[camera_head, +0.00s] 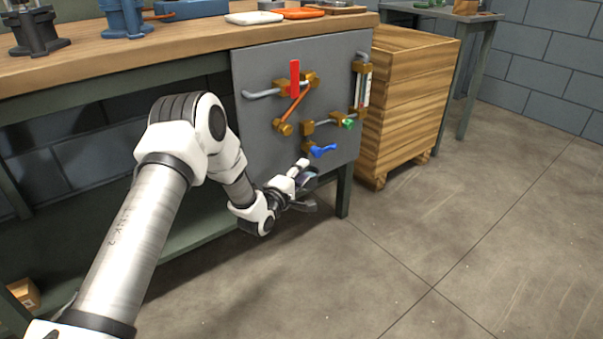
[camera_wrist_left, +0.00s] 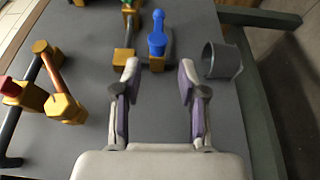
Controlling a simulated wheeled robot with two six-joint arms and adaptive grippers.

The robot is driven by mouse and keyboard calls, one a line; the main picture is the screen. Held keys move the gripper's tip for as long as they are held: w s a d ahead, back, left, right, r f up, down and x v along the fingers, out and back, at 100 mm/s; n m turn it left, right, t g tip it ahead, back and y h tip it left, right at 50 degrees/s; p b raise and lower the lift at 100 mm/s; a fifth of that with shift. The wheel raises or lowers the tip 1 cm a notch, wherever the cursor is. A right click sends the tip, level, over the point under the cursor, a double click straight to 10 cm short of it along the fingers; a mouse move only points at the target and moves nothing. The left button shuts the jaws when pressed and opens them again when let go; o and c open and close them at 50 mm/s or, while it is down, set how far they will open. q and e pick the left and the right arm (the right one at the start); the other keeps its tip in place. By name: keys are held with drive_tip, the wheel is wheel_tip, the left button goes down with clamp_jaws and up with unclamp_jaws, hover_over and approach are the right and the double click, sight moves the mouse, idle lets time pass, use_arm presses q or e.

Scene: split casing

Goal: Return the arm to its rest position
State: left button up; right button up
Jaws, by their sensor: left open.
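My left arm reaches in from the left, and its gripper (camera_head: 306,183) is low in front of the grey panel (camera_head: 250,120), near the panel's bottom edge. In the left wrist view the gripper (camera_wrist_left: 157,80) is open, its two purple-lined fingers apart with nothing between them. A blue-handled valve (camera_head: 322,151) is on the panel just above the gripper; in the left wrist view its blue handle (camera_wrist_left: 157,36) lies beyond the fingertips, toward the top. I cannot tell whether the fingers touch the panel. My right gripper is not in view.
The panel carries brass pipe fittings, a red handle (camera_head: 295,78), an orange lever (camera_head: 296,105) and a green handle (camera_head: 348,124). A grey hollow part (camera_wrist_left: 222,61) sits right of the fingers. The wooden bench (camera_head: 190,45) is above; a wooden crate (camera_head: 405,100) stands right. Floor is clear in front.

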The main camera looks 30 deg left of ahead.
use_arm(q)
drive_tip(key=shift+f, duration=0.1)
idle(0.3)
drive_tip(key=s+d+f+m+g+h+p, duration=0.1)
drive_tip(key=s+d+f+m+g, duration=0.1)
drive_tip(key=s+d+f+g, duration=0.4)
drive_tip(key=s+d+f+m+g+h+p, duration=0.1)
drive_tip(key=s+d+f+m+g+p, duration=0.1)
drive_tip(key=s+d+f, duration=0.7)
drive_tip(key=s+f+m+g+y, duration=0.1)
drive_tip(key=s+f+m+g, duration=0.2)
drive_tip(key=s, duration=0.7)
drive_tip(key=s+a+f+m+g, duration=0.15)
drive_tip(key=s+m+g, duration=0.3)
drive_tip(key=s, duration=0.55)
drive_tip(key=s+f+m+g+y, duration=0.15)
drive_tip(key=s+m, duration=0.35)
drive_tip(key=s, duration=0.6)
wheel_tip(320, 180, up, 37)
drive_tip(key=m+g+p, duration=0.1)
drive_tip(key=p, duration=3.7)
drive_tip(key=shift+w+d, duration=0.2)
drive_tip(key=shift+h, duration=0.25)
